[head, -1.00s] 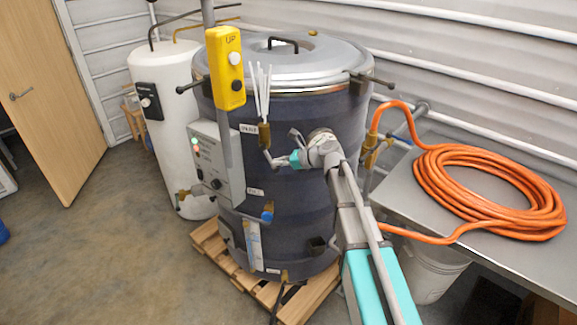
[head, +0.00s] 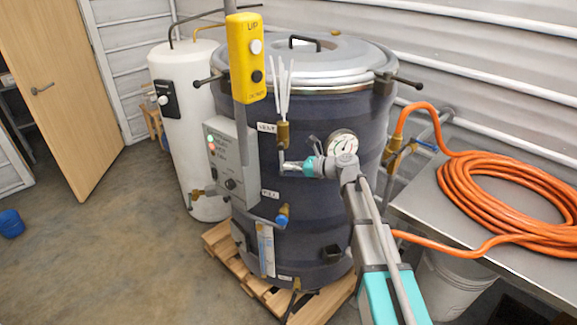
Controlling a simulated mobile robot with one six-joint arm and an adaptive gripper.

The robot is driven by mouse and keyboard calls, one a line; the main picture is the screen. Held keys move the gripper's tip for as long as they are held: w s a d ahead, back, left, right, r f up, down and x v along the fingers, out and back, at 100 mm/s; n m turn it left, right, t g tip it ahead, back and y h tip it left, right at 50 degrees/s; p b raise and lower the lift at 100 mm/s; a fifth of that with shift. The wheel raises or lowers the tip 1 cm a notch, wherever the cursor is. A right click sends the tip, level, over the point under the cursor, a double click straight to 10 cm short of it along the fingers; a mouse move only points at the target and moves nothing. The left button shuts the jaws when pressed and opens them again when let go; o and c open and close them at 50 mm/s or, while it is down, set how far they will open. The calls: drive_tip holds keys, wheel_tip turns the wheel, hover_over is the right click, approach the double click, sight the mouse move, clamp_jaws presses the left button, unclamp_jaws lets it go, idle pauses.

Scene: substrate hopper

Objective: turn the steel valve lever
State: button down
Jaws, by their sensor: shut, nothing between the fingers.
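The dark vessel (head: 315,225) stands on a pallet. A brass valve (head: 282,134) sits on its upper front beside a VENT label, with white plumes above it. A thin steel lever (head: 281,157) hangs below this valve, nearly upright in the picture. My gripper (head: 285,167) is shut with nothing in it, its tips at the lever's lower end. I cannot tell whether they touch it. The tips overlap the lever's end in the picture and partly hide it.
A dial gauge (head: 342,144) is just above my gripper. A yellow pendant (head: 246,58) hangs at the upper left, before a control box (head: 232,160). A blue-handled valve (head: 282,216) is below. An orange hose (head: 505,205) lies coiled on the steel bench (head: 418,202) at right.

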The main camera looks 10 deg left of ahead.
drive_tip(key=shift+a, duration=0.15)
idle(0.4)
drive_tip(key=f+v, duration=0.3)
drive_tip(key=v, duration=1)
drive_tip(key=shift+d, duration=0.7)
idle(1.1)
drive_tip(key=s+d+f+n+g+h+p, duration=0.1)
drive_tip(key=s+d+f+n+h, duration=0.5)
drive_tip(key=s+d+n, duration=0.3)
drive_tip(key=s+d+f+n+g+h+p, duration=0.1)
drive_tip(key=s+d+f+n+h, duration=0.5)
drive_tip(key=s+d+n+h, duration=0.3)
drive_tip(key=s+d+n, duration=0.1)
drive_tip(key=d, duration=0.3)
drive_tip(key=shift+s+d, duration=0.2)
drive_tip(key=shift+s, duration=0.15)
